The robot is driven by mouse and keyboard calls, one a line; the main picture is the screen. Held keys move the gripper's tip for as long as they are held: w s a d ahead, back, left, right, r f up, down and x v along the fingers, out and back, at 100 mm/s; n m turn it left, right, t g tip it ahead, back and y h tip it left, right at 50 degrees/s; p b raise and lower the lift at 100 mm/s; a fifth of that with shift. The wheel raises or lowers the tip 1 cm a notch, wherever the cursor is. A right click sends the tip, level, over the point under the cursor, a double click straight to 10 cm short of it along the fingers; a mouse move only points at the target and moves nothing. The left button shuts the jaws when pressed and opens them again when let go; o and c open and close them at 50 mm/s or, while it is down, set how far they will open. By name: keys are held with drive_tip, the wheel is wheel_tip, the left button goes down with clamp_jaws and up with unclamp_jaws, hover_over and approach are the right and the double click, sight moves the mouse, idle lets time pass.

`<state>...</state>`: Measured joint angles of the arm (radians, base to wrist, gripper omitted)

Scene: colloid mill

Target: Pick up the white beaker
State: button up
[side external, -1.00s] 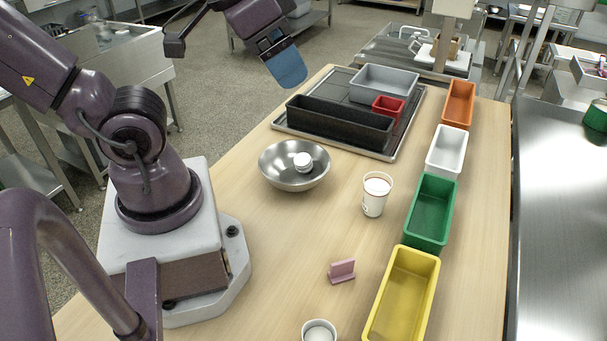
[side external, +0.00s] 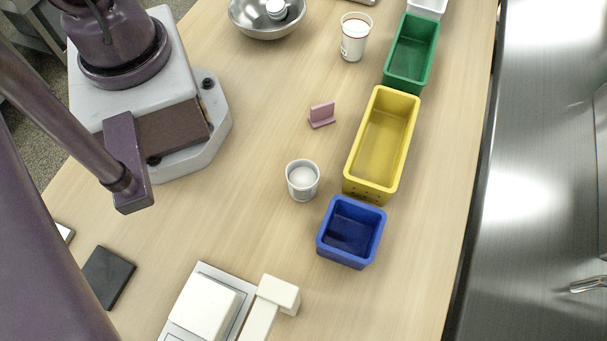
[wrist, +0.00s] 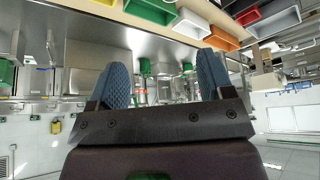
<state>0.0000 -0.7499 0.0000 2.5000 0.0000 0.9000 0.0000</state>
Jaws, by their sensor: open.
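Two white cup-like vessels stand upright on the wooden table in the side view; I cannot tell for sure which is the white beaker. A small one (side external: 302,181) with a pale inside stands left of the blue bin. A taller one (side external: 354,38) with markings on its side stands left of the green bin, near the top. My gripper (wrist: 165,82) shows in the wrist view with its two blue ribbed fingers wide apart and nothing between them. It is outside the side view, away from both vessels.
Blue (side external: 351,231), yellow (side external: 382,145) and green (side external: 411,52) bins line the table's right side. A metal bowl (side external: 266,20) holds a white-topped item. A pink holder (side external: 321,114) stands mid-table. A white scale-like device (side external: 205,305) and a dark slab (side external: 107,277) lie at the front.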

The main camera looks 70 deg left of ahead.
drive_tip(key=n+g+h, duration=1)
drive_tip(key=n+h, duration=0.3)
drive_tip(key=n, duration=0.1)
approach(304, 190)
drive_tip(key=shift+s+d+f, duration=0.3)
drive_tip(key=shift+s+d, duration=0.05)
drive_tip(key=shift+w+f+x, duration=0.15)
drive_tip(key=shift+x, duration=1.4)
drive_tip(key=shift+w+f+x, duration=0.15)
drive_tip(key=shift+x, duration=1.4)
